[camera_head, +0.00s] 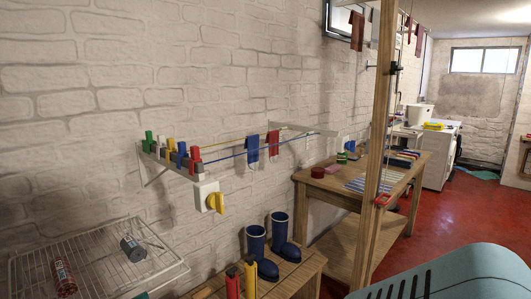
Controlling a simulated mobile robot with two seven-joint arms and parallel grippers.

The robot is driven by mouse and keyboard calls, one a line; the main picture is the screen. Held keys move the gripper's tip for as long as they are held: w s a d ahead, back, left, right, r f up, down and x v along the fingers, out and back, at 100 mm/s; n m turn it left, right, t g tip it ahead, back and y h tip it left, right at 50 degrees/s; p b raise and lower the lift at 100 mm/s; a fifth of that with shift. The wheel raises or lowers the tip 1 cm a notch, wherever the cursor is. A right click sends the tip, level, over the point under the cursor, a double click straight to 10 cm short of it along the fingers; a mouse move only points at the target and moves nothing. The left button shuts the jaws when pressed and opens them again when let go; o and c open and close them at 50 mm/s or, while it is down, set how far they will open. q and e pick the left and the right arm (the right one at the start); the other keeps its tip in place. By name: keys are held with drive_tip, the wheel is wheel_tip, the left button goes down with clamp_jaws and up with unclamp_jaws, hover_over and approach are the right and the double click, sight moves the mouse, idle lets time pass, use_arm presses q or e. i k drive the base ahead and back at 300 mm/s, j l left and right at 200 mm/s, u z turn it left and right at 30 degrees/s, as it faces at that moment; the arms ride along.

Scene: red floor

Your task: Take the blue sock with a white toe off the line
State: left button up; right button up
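A blue sock (253,147) hangs from the line (222,151) on the white brick wall, near the middle of the view. Its lower end is small and pale against the wall, so I cannot clearly make out a white toe. A red sock or cloth (273,144) hangs just to its right on the same set of lines. Neither of my grippers is in view.
A peg rail (172,157) holds colored pegs at the left end of the lines. Blue boots (256,245) stand on a low wooden bench below. A wooden post (377,150) and a workbench (408,184) stand to the right. A wire rack (100,247) is at lower left.

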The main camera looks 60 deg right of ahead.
sight(251, 143)
drive_tip(key=z, duration=1.7)
drive_tip(key=u, duration=0.45)
drive_tip(key=l+u, duration=0.15)
drive_tip(key=u, duration=0.2)
drive_tip(key=i+l+u, duration=0.1)
drive_tip(key=u, duration=0.3)
drive_tip(key=l+u, duration=0.65)
drive_tip(key=k+l+u, duration=0.15)
drive_tip(key=l+u, duration=0.15)
drive_tip(key=l, duration=0.15)
drive_tip(key=k+l, duration=0.1)
drive_tip(key=l, duration=0.3)
drive_tip(key=k+l+u, duration=0.1)
drive_tip(key=l, duration=0.35)
drive_tip(key=k+l, duration=0.15)
drive_tip(key=l, duration=0.25)
drive_tip(key=k+l+u, duration=0.1)
drive_tip(key=l, duration=0.3)
